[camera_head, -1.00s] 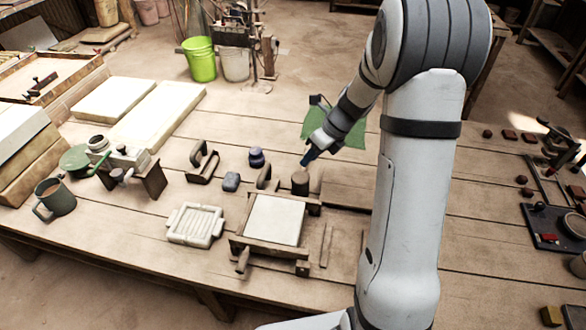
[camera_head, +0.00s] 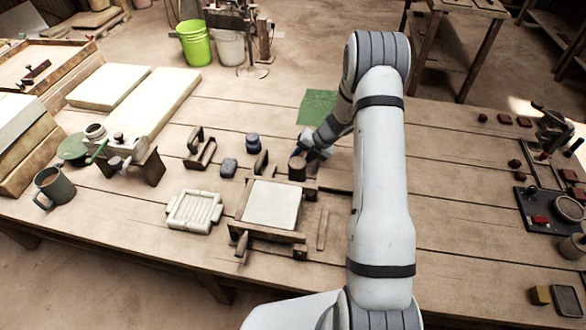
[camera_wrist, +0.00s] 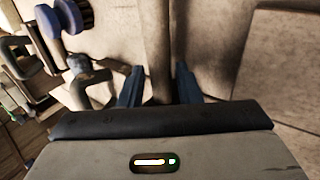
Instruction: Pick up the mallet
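The mallet appears to be the dark brown piece with a round, cylindrical head (camera_head: 297,168), standing at the back of the press frame in the head view. My gripper (camera_head: 310,150) is right beside and just behind it, partly overlapping it. In the wrist view the two blue fingers of my gripper (camera_wrist: 159,82) are apart. A long grey-brown bar (camera_wrist: 156,40), possibly the mallet's handle, runs up the picture between them. I see no clear grip on it. The lower part of the bar is hidden by my gripper body.
The press frame with a pale slab (camera_head: 271,204) stands just in front. A green cloth (camera_head: 317,106) lies behind.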

